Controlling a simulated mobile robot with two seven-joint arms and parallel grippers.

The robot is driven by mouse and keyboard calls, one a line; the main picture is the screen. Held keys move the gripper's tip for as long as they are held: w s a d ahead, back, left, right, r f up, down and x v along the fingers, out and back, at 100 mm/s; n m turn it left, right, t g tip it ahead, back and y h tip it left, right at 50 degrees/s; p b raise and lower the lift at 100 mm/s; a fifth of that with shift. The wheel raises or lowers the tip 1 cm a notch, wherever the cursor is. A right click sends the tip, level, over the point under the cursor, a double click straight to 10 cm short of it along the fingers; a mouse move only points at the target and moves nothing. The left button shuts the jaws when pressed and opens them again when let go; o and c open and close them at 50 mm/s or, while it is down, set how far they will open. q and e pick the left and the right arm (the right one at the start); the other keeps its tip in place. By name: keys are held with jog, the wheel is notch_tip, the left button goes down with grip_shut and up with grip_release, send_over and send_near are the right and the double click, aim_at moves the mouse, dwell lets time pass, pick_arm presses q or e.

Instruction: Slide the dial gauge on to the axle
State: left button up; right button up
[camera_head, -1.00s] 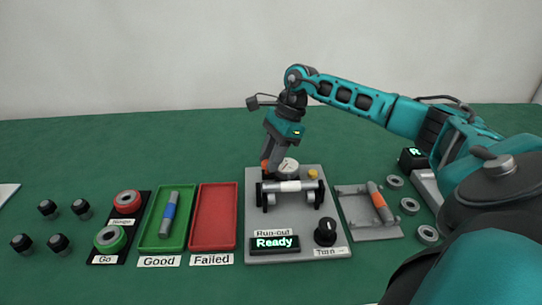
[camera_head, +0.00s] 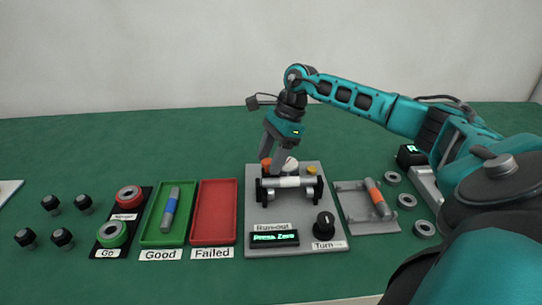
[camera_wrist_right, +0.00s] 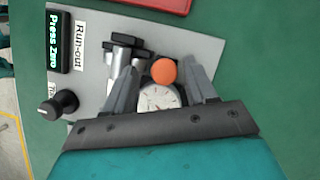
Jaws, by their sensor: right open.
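The dial gauge (camera_head: 291,163) has a round white face and an orange knob (camera_wrist_right: 164,71). In the head view it stands just behind the axle (camera_head: 289,182), which partly hides it. The axle is a pale metal shaft lying across two black supports on the grey run-out stand (camera_head: 262,218). My right gripper (camera_head: 272,162) is at the gauge, pointing down. In the right wrist view its open fingers are on either side of the gauge face (camera_wrist_right: 158,98). Whether the gauge tip touches the axle is hidden. My left gripper is not in view.
The stand's display (camera_head: 274,238) reads "Press Zero", with a black knob (camera_head: 324,226) beside it. Right is a grey tray (camera_head: 372,234) with an orange-banded shaft.

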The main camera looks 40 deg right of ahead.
aim_at(289, 159)
jog(key=p+v, duration=0.1)
jog(key=v, duration=1.1)
jog(key=shift+r, duration=0.4)
jog(key=shift+d, duration=0.1)
